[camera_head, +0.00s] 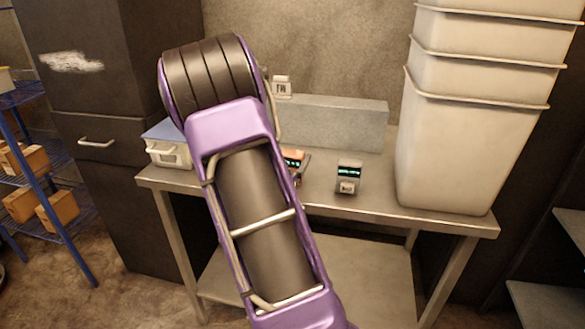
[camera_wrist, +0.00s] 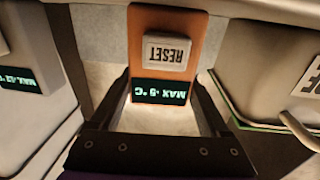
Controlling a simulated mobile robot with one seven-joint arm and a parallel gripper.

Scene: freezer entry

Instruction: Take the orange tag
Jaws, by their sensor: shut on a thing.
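The orange tag (camera_wrist: 188,27) is in the wrist view, with a pale RESET button and a dark display reading MAX -5 °C upside down. In the head view the orange tag (camera_head: 293,154) shows only partly beside my arm, which hides the rest. My gripper (camera_wrist: 163,88) has one dark finger on each side of the tag and is shut on it.
A grey tag (camera_head: 348,178) with a green-lit display stands to the right on the metal table (camera_head: 440,212); the wrist view shows it at left (camera_wrist: 18,50). A blue-lidded bin (camera_head: 168,152) is at left, tall white bins (camera_head: 455,150) at right, a grey block (camera_head: 335,122) behind.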

